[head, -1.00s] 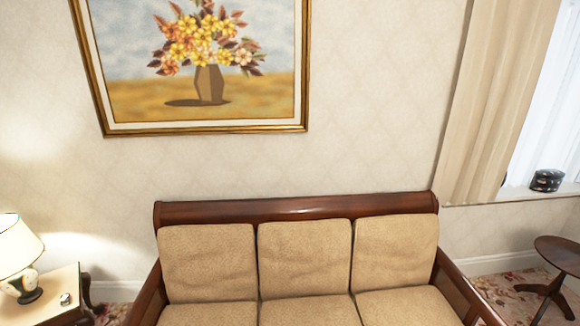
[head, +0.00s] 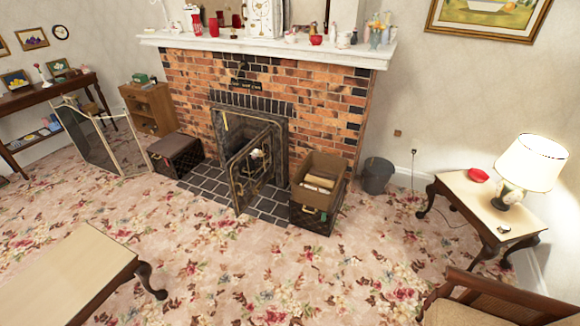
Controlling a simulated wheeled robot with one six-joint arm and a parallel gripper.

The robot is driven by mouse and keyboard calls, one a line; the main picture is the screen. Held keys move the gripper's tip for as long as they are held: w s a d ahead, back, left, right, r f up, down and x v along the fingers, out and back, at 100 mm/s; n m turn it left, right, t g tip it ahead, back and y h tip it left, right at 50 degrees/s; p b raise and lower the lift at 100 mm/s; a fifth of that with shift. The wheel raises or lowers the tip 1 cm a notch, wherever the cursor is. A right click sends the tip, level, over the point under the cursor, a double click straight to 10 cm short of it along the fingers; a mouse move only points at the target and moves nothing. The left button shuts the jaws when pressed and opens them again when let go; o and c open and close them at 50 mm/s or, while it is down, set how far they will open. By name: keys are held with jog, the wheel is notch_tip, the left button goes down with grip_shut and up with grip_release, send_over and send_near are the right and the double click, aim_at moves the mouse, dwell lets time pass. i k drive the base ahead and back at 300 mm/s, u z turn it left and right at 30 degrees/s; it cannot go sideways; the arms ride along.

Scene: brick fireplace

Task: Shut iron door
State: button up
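The iron door (head: 251,169) stands swung outward from the brick fireplace (head: 285,95). It has a dark frame with see-through panels, and its lower end is over the dark hearth tiles (head: 207,187). The firebox opening (head: 232,128) behind it is partly exposed and partly hidden by the door. My gripper does not show in the head view.
An open box with logs (head: 317,189) stands right of the door, close to it. A dark chest (head: 176,156) and a folding screen (head: 103,138) are at left. A coffee table (head: 70,278) is front left. Flowered carpet (head: 245,265) is clear before the hearth.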

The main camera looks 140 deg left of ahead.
aim_at(259, 166)
jog(key=u, duration=5)
jog(key=i, duration=1.05)
jog(key=u, duration=0.75)
jog(key=i, duration=1.7)
jog(key=z, duration=0.5)
jog(key=i, duration=0.4)
jog(key=z, duration=0.25)
